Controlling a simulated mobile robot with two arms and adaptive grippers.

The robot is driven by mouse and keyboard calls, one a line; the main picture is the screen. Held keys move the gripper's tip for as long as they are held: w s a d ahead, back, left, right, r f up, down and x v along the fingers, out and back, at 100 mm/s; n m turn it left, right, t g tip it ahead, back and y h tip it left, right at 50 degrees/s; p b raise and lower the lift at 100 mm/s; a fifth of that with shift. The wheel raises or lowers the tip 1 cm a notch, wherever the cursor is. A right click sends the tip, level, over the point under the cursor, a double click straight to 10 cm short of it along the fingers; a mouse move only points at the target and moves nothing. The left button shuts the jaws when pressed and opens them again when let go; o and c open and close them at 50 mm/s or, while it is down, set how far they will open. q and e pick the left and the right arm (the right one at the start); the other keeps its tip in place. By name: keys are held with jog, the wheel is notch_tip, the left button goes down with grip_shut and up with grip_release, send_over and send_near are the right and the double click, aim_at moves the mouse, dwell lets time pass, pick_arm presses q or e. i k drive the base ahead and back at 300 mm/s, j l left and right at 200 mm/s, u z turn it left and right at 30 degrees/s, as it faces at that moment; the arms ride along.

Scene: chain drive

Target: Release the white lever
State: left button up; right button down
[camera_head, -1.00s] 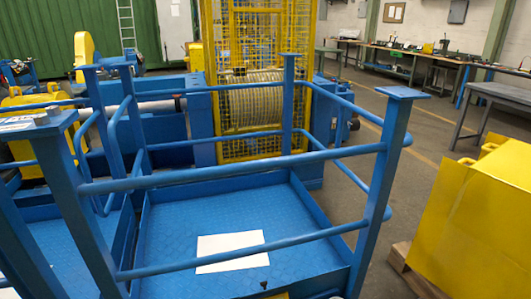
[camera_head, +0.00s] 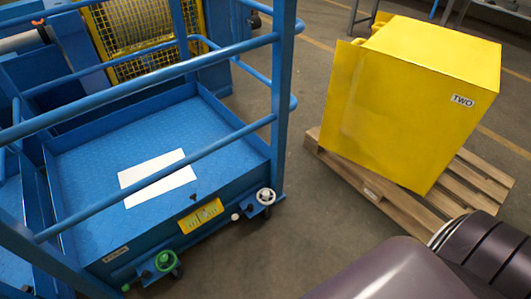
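A small white round-headed part (camera_head: 266,196), perhaps the white lever, sits on the right end of the blue platform's front face, below the corner post. A green round knob or lever (camera_head: 165,260) sits lower left on the same front face. A yellow plate (camera_head: 201,215) with markings is between them. A dark purple, glossy arm link, which looks like mine, fills the bottom right corner. Neither gripper shows in the view, and nothing is seen touching the white part.
The blue platform (camera_head: 95,150) has blue rails in front and a white sheet (camera_head: 157,177) on its floor. A yellow box marked TWO (camera_head: 410,95) stands on a wooden pallet (camera_head: 465,185) at right. Grey floor (camera_head: 285,250) between them is clear. A yellow mesh cage (camera_head: 140,65) stands behind.

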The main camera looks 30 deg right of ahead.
aim_at(250, 208)
jog(key=z, duration=0.65)
